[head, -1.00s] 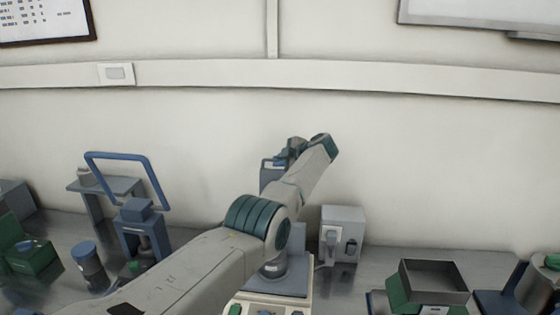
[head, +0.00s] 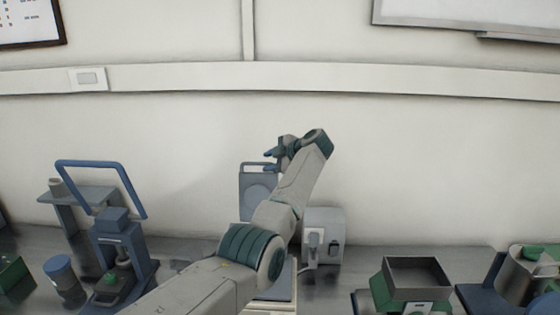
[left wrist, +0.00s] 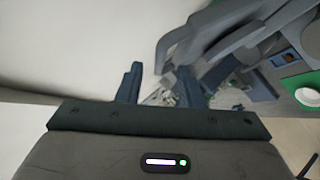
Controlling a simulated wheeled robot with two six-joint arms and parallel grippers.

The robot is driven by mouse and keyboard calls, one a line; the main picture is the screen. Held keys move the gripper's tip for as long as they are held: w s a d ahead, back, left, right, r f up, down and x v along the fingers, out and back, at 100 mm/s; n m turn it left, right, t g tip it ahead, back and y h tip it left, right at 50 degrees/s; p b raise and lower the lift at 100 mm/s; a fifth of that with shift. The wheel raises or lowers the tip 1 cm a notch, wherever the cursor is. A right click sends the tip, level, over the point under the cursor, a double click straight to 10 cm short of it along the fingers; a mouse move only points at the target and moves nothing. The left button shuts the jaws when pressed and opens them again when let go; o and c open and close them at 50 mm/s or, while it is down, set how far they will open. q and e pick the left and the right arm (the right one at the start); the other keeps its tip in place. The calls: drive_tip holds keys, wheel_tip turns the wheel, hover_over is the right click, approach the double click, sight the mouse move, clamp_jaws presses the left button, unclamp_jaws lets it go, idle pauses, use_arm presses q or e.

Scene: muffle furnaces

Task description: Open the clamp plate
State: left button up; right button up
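The clamp plate, which I take to be the upright grey-blue plate (head: 257,183) with a slot near its top and a round disc on its face, stands at the middle of the bench in the head view. My arm hides its right side and lower part. My left gripper (head: 270,160) is at its upper right corner; I cannot tell whether it touches. In the left wrist view the left gripper (left wrist: 158,82) has its two fingers apart, with nothing clearly held between them. A grey looped bar (left wrist: 205,42) lies just beyond the fingers. My right gripper is out of view.
A grey box with a switch (head: 323,235) stands right of my arm. A press with a blue loop handle (head: 120,245) and a dark cylinder (head: 64,278) are at left. An open-topped green and grey box (head: 418,277) is at right. The wall is close behind.

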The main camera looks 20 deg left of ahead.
use_arm(q)
drive_tip(key=b+v, duration=0.1)
drive_tip(key=v, duration=0.4)
drive_tip(key=shift+r+b, duration=0.35)
drive_tip(key=shift+f, duration=0.1)
